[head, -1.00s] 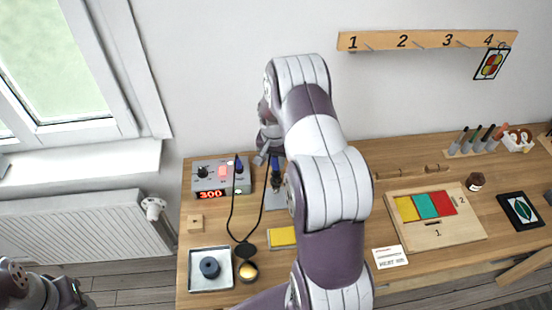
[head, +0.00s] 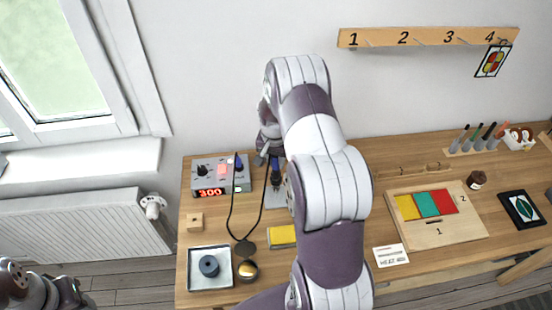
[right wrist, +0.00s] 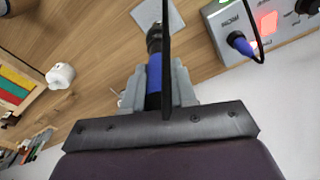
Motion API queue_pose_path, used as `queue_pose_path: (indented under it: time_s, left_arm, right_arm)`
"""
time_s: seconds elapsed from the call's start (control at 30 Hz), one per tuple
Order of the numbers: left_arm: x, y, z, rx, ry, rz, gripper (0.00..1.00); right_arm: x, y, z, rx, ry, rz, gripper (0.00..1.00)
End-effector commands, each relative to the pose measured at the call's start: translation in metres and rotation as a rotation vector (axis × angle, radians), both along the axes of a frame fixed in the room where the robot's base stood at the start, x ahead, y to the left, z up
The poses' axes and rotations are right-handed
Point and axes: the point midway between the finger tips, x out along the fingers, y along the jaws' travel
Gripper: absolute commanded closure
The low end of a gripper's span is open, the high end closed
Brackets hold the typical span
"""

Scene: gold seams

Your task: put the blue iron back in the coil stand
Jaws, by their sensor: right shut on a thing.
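The blue iron (right wrist: 154,72) is in my right gripper (right wrist: 156,88), whose fingers close on its blue handle from both sides. In the head view the iron (head: 275,161) points downward at the coil stand (head: 276,202), a dark coil on a grey base plate. The base plate (right wrist: 148,14) also shows in the right wrist view, beyond the iron's dark front end. The cable hides part of the iron, and I cannot tell how deep the tip sits in the coil. My left gripper (head: 78,296) is at the lower left, away from the bench; its fingers are unclear.
The control station (head: 221,176) reading 300 stands left of the stand, with a black cable (head: 231,210) looping over the bench. A yellow pad (head: 282,236), a small round pot (head: 247,271) and a metal tray (head: 195,279) lie in front. My right arm hides the bench's middle.

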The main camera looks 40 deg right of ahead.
Motion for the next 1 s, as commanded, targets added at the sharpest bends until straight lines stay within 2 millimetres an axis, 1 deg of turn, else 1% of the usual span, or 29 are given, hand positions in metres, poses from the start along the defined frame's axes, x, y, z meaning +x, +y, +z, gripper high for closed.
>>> queue_pose_path:
  time_s: [0.7,1.0]
  left_arm:
    - [0.0,0.0,-0.014,0.0,0.0,0.0,0.58]
    - [0.0,0.0,-0.015,0.0,0.0,0.0,0.58]
  right_arm:
    - [0.0,0.0,-0.019,0.0,0.0,0.0,1.0]
    - [0.0,0.0,-0.02,0.0,0.0,0.0,1.0]
